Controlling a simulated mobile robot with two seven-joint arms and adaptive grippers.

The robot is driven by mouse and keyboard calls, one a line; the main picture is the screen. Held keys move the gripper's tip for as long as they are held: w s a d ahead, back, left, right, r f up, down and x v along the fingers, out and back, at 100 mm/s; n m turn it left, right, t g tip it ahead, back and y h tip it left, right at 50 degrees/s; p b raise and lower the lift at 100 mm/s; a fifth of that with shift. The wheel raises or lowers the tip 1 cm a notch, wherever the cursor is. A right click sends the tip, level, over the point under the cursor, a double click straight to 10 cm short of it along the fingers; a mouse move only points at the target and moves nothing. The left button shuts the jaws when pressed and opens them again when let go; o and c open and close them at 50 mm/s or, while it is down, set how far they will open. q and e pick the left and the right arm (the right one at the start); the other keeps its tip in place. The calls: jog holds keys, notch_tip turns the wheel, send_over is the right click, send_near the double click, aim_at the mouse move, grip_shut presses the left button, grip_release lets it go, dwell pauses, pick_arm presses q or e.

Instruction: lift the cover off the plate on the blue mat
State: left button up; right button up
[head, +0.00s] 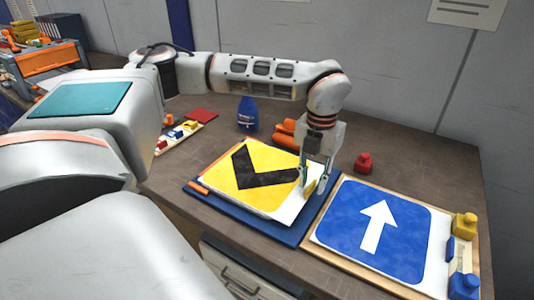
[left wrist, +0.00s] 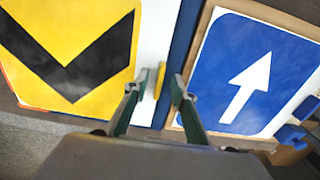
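The blue mat (head: 290,236) lies on the table; its edge also shows in the left wrist view (left wrist: 184,40). On it lies a flat white panel with a yellow face and black chevron (head: 222,168), seen in the left wrist view too (left wrist: 70,22). I cannot tell whether this is the cover or the plate beneath one. A small yellow upright tab (head: 310,189) stands on its white right margin. My left gripper (head: 312,186) points down there, fingers apart on either side of the tab (left wrist: 160,80); no grip shows. My right gripper is out of view.
A blue bottle (head: 247,114), orange cylinders (head: 285,133) and a red knob-like piece (head: 363,162) stand behind. The back right table is clear.

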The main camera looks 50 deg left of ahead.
pick_arm(q)
jog(key=shift+f, duration=0.25)
grip_shut()
jog(key=shift+r, duration=0.1)
